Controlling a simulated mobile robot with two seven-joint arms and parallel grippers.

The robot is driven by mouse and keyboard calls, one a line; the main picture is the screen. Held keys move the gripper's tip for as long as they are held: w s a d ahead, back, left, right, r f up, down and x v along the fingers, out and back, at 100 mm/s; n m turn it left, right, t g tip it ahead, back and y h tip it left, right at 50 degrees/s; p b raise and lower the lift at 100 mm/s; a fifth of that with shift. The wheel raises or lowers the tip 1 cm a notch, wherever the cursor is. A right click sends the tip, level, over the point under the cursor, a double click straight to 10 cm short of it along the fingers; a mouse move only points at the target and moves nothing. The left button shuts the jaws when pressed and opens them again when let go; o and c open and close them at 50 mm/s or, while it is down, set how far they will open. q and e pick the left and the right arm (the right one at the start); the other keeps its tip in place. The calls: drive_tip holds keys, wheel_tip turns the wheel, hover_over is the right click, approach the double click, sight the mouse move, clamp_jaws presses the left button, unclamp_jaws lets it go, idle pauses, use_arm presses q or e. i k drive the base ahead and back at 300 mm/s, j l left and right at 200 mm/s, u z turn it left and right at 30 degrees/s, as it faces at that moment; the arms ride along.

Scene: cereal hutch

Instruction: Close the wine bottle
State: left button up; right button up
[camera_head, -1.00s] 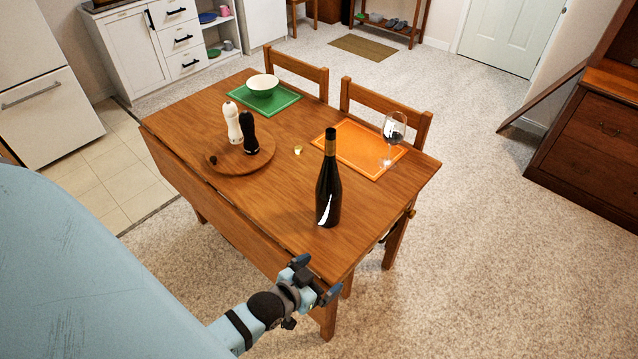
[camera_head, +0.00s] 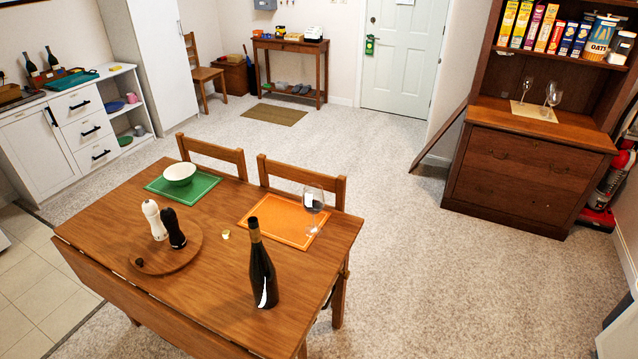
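A small yellowish piece (camera_head: 225,234), perhaps a stopper, lies on the table between the bottle and the round wooden board (camera_head: 190,253). A small dark round piece (camera_head: 139,262) sits on the board's left edge; I cannot tell what it is. Neither of my grippers is in view.
White and black mills (camera_head: 154,220) stand on the board. Two chairs line the far side. A hutch (camera_head: 520,165) stands right; carpet between is clear.

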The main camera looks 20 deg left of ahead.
sight(262, 276)
drive_tip(key=u, duration=1.05)
